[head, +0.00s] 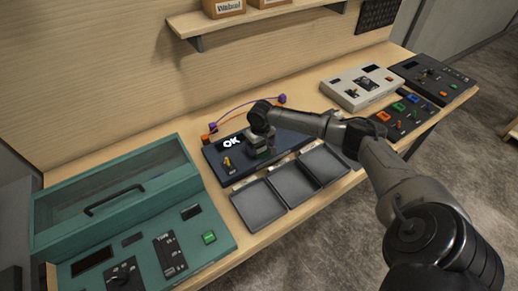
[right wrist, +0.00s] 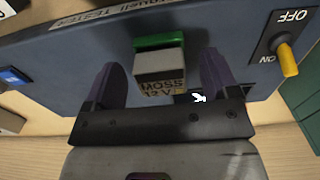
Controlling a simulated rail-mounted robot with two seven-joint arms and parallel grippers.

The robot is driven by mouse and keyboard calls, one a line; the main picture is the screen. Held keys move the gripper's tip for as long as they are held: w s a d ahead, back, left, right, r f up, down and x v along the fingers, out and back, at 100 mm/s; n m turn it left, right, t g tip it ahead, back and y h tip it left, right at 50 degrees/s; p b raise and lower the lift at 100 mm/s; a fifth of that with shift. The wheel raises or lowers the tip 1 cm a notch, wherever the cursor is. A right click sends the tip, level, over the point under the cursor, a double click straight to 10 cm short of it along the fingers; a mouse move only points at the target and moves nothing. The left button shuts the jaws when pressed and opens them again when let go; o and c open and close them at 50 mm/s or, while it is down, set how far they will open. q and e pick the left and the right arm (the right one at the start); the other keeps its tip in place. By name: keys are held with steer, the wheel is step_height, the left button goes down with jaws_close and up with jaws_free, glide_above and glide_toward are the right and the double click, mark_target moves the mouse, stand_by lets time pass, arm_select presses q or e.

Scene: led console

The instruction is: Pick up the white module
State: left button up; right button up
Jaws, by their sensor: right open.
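My right gripper (head: 262,148) is above the dark blue tester console (head: 213,153) in the head view and hides part of it. In the right wrist view my right gripper (right wrist: 162,64) is open, with a finger on each side of a small block (right wrist: 160,62). This block has a pale grey-white face and a green end. No other clearly white module shows. My left gripper is not in view.
Three grey trays (head: 247,205) lie in front of the console. A teal lidded case (head: 200,225) stands at left, and a white control box (head: 345,93) and dark panels at right. A purple cable (head: 245,103) arches behind the console. A yellow toggle (right wrist: 289,62) is near the gripper.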

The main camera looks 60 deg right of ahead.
steer(key=shift+f, duration=0.3)
steer(key=c, duration=1.1)
steer(key=shift+r, duration=0.1)
